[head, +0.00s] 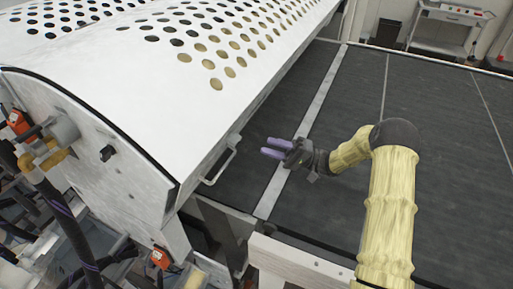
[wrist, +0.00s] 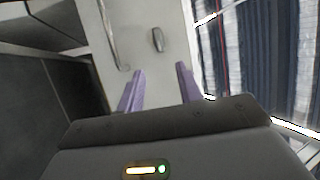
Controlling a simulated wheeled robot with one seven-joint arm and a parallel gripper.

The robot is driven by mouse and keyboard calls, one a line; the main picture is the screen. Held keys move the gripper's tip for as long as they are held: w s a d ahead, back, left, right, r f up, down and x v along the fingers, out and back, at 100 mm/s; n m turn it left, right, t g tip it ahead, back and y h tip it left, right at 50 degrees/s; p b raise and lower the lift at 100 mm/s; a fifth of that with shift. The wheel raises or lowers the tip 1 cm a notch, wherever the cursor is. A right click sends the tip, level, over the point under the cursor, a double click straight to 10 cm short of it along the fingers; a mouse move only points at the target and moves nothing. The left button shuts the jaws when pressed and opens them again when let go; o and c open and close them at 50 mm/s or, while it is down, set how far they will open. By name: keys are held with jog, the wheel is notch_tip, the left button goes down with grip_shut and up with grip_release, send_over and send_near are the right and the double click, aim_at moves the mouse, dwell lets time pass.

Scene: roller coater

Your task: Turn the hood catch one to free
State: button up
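The white perforated hood (head: 185,85) fills the left of the head view. In the wrist view a small grey oval catch (wrist: 157,40) sits on a white panel (wrist: 178,70), its long side nearly upright in the picture. I cannot make out this catch in the head view. My gripper (head: 267,147) is in front of the hood's right-hand edge, apart from it. In the wrist view my gripper (wrist: 161,68) has its two purple fingers spread with nothing between them. The catch lies beyond the fingertips, roughly in line with the gap.
A bar handle (head: 220,167) projects from the hood's lower edge; it also shows left of the catch in the wrist view (wrist: 110,38). A black knob (head: 107,153) is on the hood's end panel. A dark flat bed (head: 340,100) spreads to the right, largely clear.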

jog(key=b+v, duration=0.2)
jog(key=v, duration=0.5)
jog(key=shift+d, duration=0.2)
